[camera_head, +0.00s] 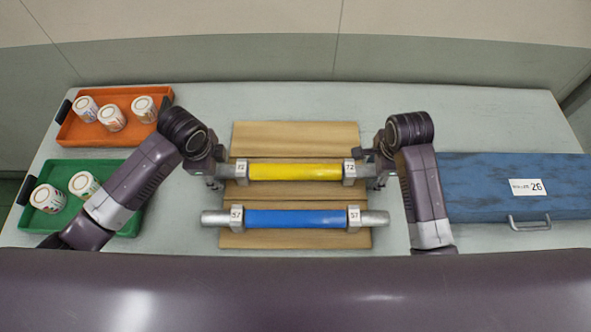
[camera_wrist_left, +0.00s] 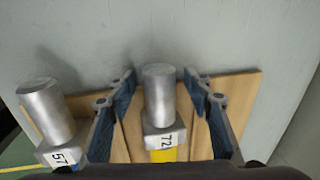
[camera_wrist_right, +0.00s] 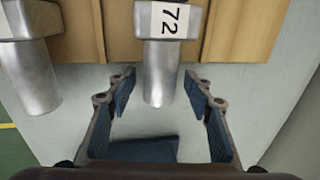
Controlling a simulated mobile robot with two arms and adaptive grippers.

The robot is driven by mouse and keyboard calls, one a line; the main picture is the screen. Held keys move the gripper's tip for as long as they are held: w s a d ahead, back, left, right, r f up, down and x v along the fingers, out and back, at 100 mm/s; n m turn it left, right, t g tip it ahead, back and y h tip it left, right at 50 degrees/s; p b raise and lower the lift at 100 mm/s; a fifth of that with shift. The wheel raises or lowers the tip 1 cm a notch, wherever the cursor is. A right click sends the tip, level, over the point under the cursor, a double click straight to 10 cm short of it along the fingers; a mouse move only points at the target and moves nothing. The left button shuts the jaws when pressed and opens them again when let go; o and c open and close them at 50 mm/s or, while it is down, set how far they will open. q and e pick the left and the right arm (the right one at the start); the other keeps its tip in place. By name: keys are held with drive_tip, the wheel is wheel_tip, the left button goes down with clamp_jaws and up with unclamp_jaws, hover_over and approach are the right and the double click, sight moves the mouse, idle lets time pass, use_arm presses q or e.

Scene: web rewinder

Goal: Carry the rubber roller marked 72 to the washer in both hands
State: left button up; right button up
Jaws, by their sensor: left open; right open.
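The rubber roller marked 72 (camera_head: 295,172) has a yellow sleeve, square end blocks labelled 72 and bare silver shaft ends. It lies level across a wooden board. My left gripper (camera_head: 220,171) is open at its left end; in the left wrist view the silver shaft end (camera_wrist_left: 159,92) lies between the spread fingers, with gaps on both sides. My right gripper (camera_head: 374,170) is open at its right end; in the right wrist view that shaft end (camera_wrist_right: 160,75) lies between the open fingers, also with gaps. I cannot make out a washer.
A blue roller marked 57 (camera_head: 295,218) lies parallel, just nearer me, on the board (camera_head: 295,137). An orange tray (camera_head: 75,130) and a green tray (camera_head: 122,222), both with white cans, stand at left. A blue handled box labelled 26 (camera_head: 480,178) is at right.

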use_arm(q)
clamp_jaws()
use_arm(e)
clamp_jaws()
use_arm(q)
drive_tip(key=shift+r, duration=0.2)
use_arm(e)
drive_tip(key=shift+r, duration=0.2)
